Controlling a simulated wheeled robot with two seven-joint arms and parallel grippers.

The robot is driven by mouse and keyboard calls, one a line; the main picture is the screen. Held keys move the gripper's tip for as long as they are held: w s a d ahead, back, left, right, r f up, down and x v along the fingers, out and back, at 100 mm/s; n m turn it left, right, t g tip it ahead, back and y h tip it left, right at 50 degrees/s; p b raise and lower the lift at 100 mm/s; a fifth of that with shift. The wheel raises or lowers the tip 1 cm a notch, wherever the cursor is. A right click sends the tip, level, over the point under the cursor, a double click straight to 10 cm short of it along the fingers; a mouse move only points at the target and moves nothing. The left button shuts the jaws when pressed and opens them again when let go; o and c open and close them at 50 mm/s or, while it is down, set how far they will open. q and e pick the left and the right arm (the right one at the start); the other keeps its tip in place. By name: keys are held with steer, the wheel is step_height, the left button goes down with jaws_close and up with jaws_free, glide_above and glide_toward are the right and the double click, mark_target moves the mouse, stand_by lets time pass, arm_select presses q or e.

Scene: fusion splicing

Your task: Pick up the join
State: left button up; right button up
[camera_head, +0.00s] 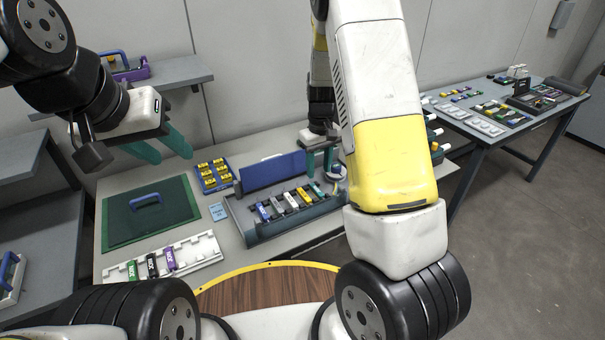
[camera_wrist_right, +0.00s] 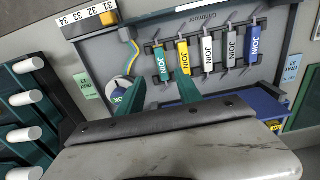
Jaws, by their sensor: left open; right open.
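Several small blocks labelled JOIN stand in a row in the grey case (camera_head: 285,231). In the right wrist view they are a teal join (camera_wrist_right: 161,63), a yellow join (camera_wrist_right: 183,57), a white join (camera_wrist_right: 207,52), a grey join (camera_wrist_right: 232,45) and a blue join (camera_wrist_right: 254,41). My right gripper (camera_wrist_right: 161,80) is open and empty, its teal fingertips just short of the teal join. In the head view my right gripper (camera_head: 320,165) is over the case's right end. My left gripper (camera_head: 172,155) is open and empty above the green mat.
A white tray (camera_head: 206,245) with labelled blocks lies at the front left. A green mat (camera_head: 115,220) carries a blue handle. A blue bin (camera_head: 224,187) holds yellow pieces. A round reel (camera_wrist_right: 118,86) sits left of the teal join. A second table (camera_head: 480,140) stands right.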

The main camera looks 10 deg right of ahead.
mark_target(317, 189)
steer(key=f, duration=0.7)
steer(key=shift+a+f, duration=0.15)
steer(key=shift+a, duration=0.05)
jaws_close()
